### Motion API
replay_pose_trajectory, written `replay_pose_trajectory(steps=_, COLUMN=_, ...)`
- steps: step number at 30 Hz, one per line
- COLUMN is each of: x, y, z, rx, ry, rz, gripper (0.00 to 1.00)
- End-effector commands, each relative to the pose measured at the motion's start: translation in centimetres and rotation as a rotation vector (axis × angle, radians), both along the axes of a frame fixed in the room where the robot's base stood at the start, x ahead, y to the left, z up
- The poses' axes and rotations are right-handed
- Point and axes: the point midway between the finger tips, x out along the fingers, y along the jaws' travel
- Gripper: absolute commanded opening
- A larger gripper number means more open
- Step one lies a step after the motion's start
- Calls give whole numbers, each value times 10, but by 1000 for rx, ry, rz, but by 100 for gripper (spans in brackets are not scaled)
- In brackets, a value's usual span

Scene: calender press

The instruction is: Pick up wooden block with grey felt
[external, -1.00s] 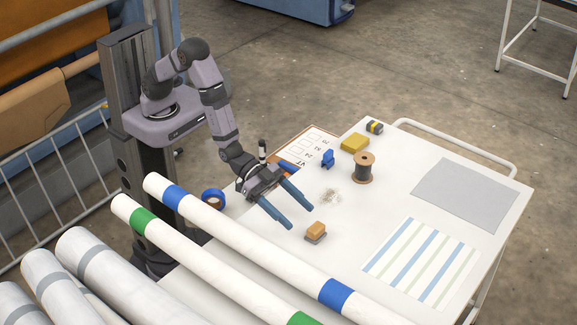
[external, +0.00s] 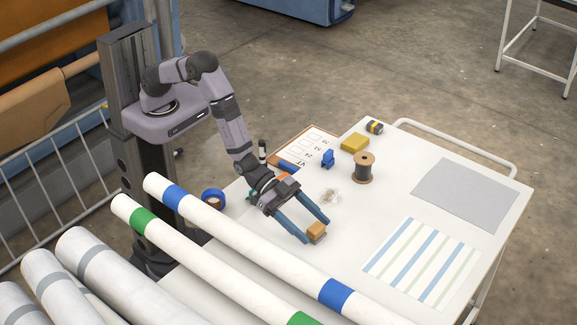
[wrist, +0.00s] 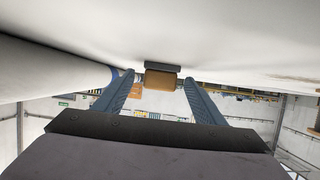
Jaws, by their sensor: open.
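The wooden block (external: 317,229) sits on the white table with its grey felt side (external: 316,239) down. In the wrist view the block (wrist: 160,80) shows between the fingertips, with the grey felt (wrist: 162,67) against the table surface. My gripper (external: 317,230) is open, with one blue finger to each side of the block's near end. In the wrist view my gripper's fingers (wrist: 158,76) stand apart, with a visible gap on both sides of the block. I cannot tell whether the fingertips reach fully past it.
White rolls with blue (external: 337,295) and green bands lie just left of the block. A wire spool (external: 363,168), a blue clamp-like piece (external: 327,159) and a yellow block (external: 354,143) stand behind. A striped sheet (external: 420,262) lies to the right.

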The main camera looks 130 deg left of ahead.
Motion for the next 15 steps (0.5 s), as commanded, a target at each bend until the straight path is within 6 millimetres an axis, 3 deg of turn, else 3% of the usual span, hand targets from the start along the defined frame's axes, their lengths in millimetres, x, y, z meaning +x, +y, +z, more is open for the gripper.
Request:
replay_pose_trajectory(steps=13, x=11, y=0, z=-5, rx=0, ry=0, rz=1, gripper=64)
replay_pose_trajectory(steps=14, x=11, y=0, z=-5, rx=0, ry=0, rz=1, gripper=62)
replay_pose_trajectory(steps=15, x=11, y=0, z=-5, rx=0, ry=0, rz=1, gripper=52)
